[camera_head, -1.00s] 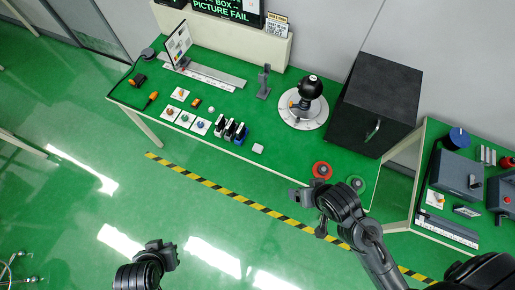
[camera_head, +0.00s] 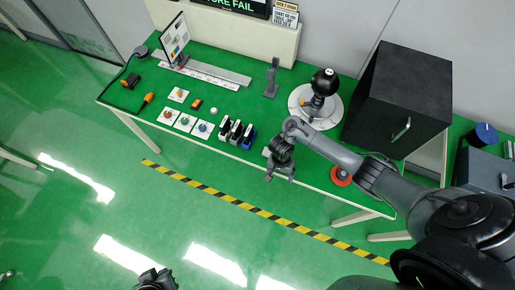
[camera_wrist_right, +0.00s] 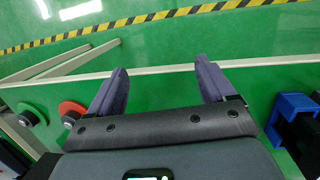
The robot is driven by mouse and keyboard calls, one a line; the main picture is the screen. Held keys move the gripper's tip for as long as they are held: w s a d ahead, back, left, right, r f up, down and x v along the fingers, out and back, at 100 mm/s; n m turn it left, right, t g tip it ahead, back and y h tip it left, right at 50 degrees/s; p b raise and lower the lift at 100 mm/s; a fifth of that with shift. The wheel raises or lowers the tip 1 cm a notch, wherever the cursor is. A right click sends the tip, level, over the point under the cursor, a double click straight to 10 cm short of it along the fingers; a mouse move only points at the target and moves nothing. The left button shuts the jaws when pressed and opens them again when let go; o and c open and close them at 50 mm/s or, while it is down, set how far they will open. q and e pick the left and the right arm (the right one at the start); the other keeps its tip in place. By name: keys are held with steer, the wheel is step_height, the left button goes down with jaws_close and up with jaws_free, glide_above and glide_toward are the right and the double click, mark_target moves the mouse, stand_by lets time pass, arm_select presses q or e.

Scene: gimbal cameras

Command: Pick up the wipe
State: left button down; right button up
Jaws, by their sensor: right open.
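The wipe, a small pale square (camera_head: 266,152), lies near the front edge of the green table, mostly hidden behind my right gripper in the head view. I cannot make it out in the right wrist view. My right gripper (camera_head: 280,178) hangs at the table's front edge beside the wipe. In the right wrist view its two fingers (camera_wrist_right: 162,78) are spread wide with only green surface and the pale table edge between them. My left gripper (camera_head: 155,281) is cut off at the bottom of the head view, over the floor; its jaws are unclear.
Black, white and blue holders (camera_head: 236,131) stand just left of my right gripper. A round-based black ball device (camera_head: 324,84) stands behind it. A red round button (camera_head: 341,176) and a large black box (camera_head: 398,98) are to the right.

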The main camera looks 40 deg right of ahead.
step_height(320, 180, up, 4)
steer(key=r+t+b, duration=0.1)
steer(key=t+b, duration=0.1)
glide_above(268, 151)
steer(key=s, duration=0.1)
steer(key=shift+h, duration=0.4)
steer(key=f+b, duration=0.1)
steer(key=f, duration=0.1)
steer(key=f+b, duration=0.2)
steer(key=shift+w+a, duration=0.1)
steer(key=shift+w, duration=0.1)
steer(key=shift+w+f+b, duration=0.2)
steer(key=shift+f+b, duration=1.4)
steer(key=shift+f, duration=1.55)
steer(key=c, duration=1.1)
